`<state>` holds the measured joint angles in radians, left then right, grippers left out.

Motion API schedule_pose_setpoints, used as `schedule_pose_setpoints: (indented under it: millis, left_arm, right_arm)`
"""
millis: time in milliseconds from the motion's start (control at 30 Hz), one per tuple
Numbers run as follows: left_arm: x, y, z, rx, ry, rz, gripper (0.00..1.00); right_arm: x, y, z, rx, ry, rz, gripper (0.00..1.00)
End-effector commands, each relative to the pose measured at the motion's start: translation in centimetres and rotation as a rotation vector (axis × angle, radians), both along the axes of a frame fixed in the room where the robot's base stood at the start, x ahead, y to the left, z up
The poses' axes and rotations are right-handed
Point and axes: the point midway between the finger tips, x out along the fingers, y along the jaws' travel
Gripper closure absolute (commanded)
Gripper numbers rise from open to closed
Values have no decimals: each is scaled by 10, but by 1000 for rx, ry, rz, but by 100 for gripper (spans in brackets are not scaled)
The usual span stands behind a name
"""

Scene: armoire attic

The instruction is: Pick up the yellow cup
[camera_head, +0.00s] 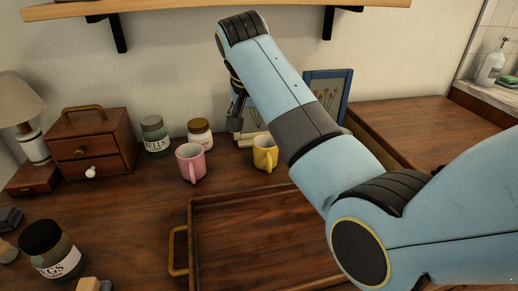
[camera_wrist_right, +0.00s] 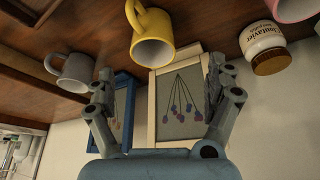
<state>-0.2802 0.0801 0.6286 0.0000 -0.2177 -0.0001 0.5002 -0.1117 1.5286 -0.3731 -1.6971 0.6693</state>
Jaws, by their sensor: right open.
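The yellow cup (camera_head: 262,158) stands upright on the wooden desk top, behind the tray, with its handle toward the front right. Part of it is hidden behind my right arm in the head view. In the right wrist view the yellow cup (camera_wrist_right: 168,27) shows at the top centre, its open mouth facing the camera. My right gripper (camera_head: 237,112) hangs above and left of the cup near the wall. In the wrist view the right gripper (camera_wrist_right: 161,70) has its fingers wide apart with nothing between them; the cup lies beyond them. My left gripper is out of view.
A pink mug (camera_head: 191,164) and a lidded jar (camera_head: 200,131) stand left of the cup. A grey mug (camera_wrist_right: 75,70) is on its other side. Picture frames (camera_wrist_right: 178,103) lean behind. A wooden tray (camera_head: 180,251) lies in front; a shelf (camera_head: 215,6) hangs above.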

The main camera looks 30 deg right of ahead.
Motion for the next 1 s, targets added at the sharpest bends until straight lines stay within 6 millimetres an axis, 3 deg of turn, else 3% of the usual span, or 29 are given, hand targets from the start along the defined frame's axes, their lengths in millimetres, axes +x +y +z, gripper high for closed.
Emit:
schedule_pose_setpoints:
  millis: [133,333,700,1000]
  left_arm:
    - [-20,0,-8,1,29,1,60]
    - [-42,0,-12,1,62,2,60]
    - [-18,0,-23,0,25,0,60]
    - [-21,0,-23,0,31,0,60]
  right_arm:
    - [6,-8,-27,-2,4,0,13]
    - [12,-13,-45,0,2,1,13]
    - [19,-31,-91,-1,2,0,13]
    - [21,-32,-93,0,1,1,16]
